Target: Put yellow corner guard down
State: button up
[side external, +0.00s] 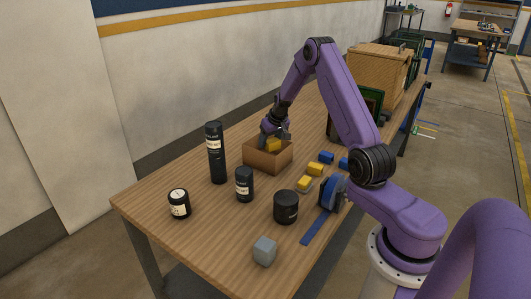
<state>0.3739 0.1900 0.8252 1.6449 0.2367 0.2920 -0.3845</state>
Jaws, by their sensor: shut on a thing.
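My gripper (273,137) points down over an open brown box (269,161) near the middle of the wooden table. It is shut on a yellow corner guard (274,146), which shows between the fingers at the level of the box's opening. The box walls hide the lower part, so I cannot tell whether the guard touches the box floor. Two more yellow pieces, one (315,169) behind the other (305,184), lie on the table to the right of the box.
Two blue blocks (326,156) lie right of the box. A tall black cylinder (216,153), a shorter one (244,185), and black jars (286,207) stand left and in front. A grey block (264,251) lies near the front edge. A wooden crate (379,70) stands behind.

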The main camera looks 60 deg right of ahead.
jog(key=w+f, duration=0.1)
jog(key=w+d+f, duration=0.1)
jog(key=f, duration=0.1)
jog(key=w+f, duration=0.1)
jog(key=shift+w+d+f, duration=0.15)
jog(key=shift+d+f, duration=0.2)
jog(key=shift+d, duration=0.05)
jog(key=shift+w+f, duration=0.1)
jog(key=shift+f, duration=1.5)
jog(key=shift+f, duration=0.1)
jog(key=o, duration=0.7)
jog(key=shift+o, duration=0.2)
